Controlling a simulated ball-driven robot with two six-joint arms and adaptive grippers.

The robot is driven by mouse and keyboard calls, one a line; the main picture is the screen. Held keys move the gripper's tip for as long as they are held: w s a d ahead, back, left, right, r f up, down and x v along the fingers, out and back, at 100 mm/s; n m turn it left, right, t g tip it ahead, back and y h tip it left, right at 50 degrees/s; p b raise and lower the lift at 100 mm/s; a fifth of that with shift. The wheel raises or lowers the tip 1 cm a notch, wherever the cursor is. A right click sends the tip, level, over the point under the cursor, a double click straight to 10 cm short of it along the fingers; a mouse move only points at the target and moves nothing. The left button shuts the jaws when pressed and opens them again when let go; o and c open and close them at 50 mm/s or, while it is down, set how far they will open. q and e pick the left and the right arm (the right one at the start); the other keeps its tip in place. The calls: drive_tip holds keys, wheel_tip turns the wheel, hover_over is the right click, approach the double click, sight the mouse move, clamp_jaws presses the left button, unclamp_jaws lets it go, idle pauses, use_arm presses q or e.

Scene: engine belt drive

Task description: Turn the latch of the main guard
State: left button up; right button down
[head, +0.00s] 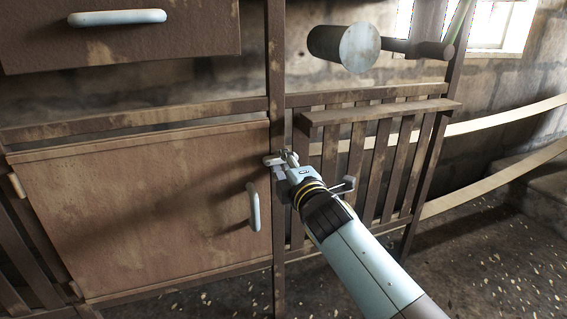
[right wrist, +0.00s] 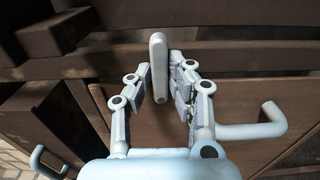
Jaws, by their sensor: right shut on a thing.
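The main guard (head: 150,215) is a worn brown panel at lower left in the head view, closed against the frame, with a pale handle (head: 253,207) near its right edge. My right gripper (head: 278,160) is at the post beside the guard's upper right corner. In the right wrist view, the latch (right wrist: 158,60) is a pale rounded bar, upright in the picture, between the two fingers of my right gripper (right wrist: 165,85). The gripper is shut on the latch. In the head view the gripper mostly hides the latch. My left gripper is not in view.
A slatted guard (head: 372,170) with a ledge (head: 375,110) on top stands right of the post, with its own handle (head: 345,186) close to my right wrist. A pale roller (head: 345,47) juts out above. Long pale belts (head: 510,115) run off right.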

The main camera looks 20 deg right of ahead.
drive_tip(key=m, duration=0.4)
drive_tip(key=shift+m+p, duration=0.3)
drive_tip(key=shift+m, duration=0.7)
drive_tip(key=m, duration=0.2)
drive_tip(key=shift+m+p, duration=0.3)
drive_tip(key=shift+m, duration=0.5)
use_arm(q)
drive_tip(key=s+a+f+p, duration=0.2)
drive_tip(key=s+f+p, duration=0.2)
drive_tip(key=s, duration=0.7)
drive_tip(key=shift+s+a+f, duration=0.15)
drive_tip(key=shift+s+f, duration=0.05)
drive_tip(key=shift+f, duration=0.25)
use_arm(e)
drive_tip(key=shift+m, duration=4)
drive_tip(key=shift+f, duration=0.1)
